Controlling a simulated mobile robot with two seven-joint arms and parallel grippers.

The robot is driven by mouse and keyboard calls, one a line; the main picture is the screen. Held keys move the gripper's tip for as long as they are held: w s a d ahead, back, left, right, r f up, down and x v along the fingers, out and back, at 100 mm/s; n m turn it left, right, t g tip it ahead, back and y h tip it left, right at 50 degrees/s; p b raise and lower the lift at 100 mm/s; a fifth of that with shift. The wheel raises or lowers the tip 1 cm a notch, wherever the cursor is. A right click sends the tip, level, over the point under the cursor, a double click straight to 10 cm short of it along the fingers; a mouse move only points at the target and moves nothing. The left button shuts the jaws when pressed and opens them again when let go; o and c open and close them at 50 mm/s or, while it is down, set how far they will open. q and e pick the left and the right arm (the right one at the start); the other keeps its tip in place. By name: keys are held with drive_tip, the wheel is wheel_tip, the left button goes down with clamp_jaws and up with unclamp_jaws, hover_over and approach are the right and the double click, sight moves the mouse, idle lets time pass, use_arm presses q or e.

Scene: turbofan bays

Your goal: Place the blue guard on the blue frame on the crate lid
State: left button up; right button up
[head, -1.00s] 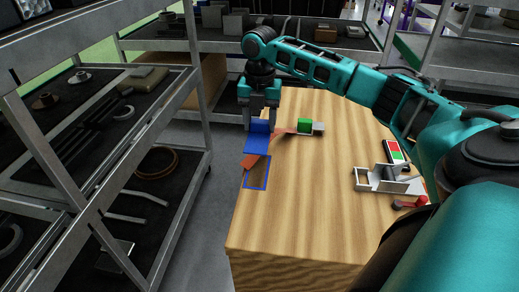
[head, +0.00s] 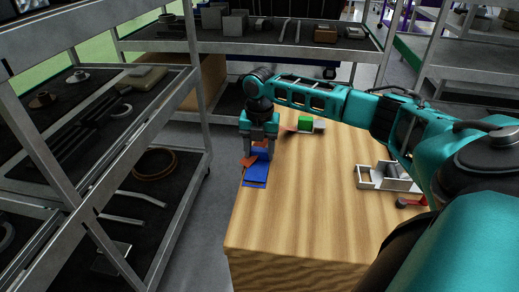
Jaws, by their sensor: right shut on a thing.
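The blue guard (head: 258,170) is at the left edge of the wooden crate lid (head: 310,205). My right gripper (head: 258,152) is shut on it from above, and its fingers hide the guard's upper part. The guard covers most of the blue frame (head: 255,186), whose near edge still shows below it. I cannot tell whether the guard touches the lid or hangs just above it. My left gripper is not in view.
Orange pieces (head: 248,161) show beside the gripper. A green block (head: 305,120) with a grey part is farther back. A metal bracket (head: 385,177) and a red-and-black part (head: 410,202) lie at the right. A shelf rack (head: 110,150) stands left. The lid's middle is clear.

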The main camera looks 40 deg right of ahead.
sight(259, 151)
drive_tip(key=o, duration=1)
wheel_tip(259, 151, up, 12)
drive_tip(key=p, duration=0.3)
